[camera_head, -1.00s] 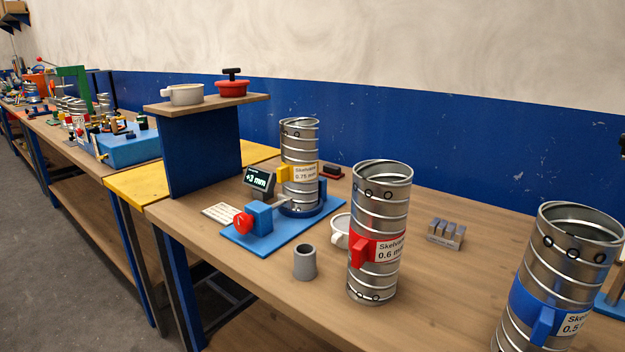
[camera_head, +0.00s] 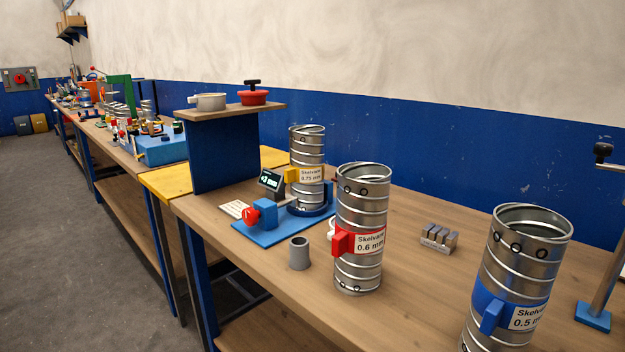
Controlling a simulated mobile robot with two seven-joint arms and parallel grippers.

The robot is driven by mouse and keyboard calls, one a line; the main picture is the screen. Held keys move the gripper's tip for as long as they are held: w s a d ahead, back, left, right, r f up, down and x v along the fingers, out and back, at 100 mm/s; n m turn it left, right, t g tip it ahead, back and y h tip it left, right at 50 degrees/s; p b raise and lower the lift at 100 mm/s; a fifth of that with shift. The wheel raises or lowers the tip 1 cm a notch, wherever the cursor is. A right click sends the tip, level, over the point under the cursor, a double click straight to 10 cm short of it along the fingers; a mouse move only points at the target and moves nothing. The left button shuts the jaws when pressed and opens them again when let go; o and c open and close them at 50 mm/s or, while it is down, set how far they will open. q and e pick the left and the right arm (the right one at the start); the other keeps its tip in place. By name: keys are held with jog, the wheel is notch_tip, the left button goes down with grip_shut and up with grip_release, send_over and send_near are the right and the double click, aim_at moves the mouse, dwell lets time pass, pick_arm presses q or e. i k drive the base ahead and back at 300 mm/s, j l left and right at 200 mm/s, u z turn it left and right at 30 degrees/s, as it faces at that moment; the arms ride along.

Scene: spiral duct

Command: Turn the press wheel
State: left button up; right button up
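A red wheel (camera_head: 250,216) sits on the left face of a small blue block (camera_head: 266,212), which is fixed on a blue base plate (camera_head: 262,236). A spiral duct with a yellow clip (camera_head: 307,150), labelled 0.75 mm, stands upright on the same plate to the right of the block. A small dark display (camera_head: 271,182) with lit digits stands behind the block. Whether the red wheel is the press wheel is not labelled. Neither of my grippers shows in the view.
Upright ducts with red (camera_head: 359,244) and blue (camera_head: 509,309) clips stand nearer on the wooden bench. A grey cup (camera_head: 299,254) and slotted metal block (camera_head: 438,239) stand on it too. A stand with a crank (camera_head: 603,284) is at the right edge. The floor left is open.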

aim_at(251, 216)
jog(key=i+j, duration=0.45)
jog(key=j, duration=0.15)
jog(key=i+j, duration=0.4)
jog(key=j, duration=0.2)
